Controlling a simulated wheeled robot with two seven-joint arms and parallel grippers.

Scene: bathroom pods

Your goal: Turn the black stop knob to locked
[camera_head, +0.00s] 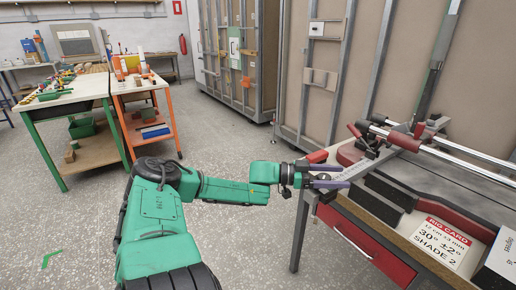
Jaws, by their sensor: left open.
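My left arm comes in from the bottom left and reaches to the near left edge of the workbench. My left gripper (318,178) is at the left end of the rig (398,140), beside its red parts. Its jaws are open, but the fingers are small and hard to separate from the rig behind them. I cannot pick out the black stop knob with certainty; several dark parts sit on the rig near the gripper. I cannot tell whether the gripper touches anything. My right gripper is out of view.
A green-legged table (65,98) and an orange cart (145,85) stand at left. Framed panels (325,60) stand behind. The floor between is clear.

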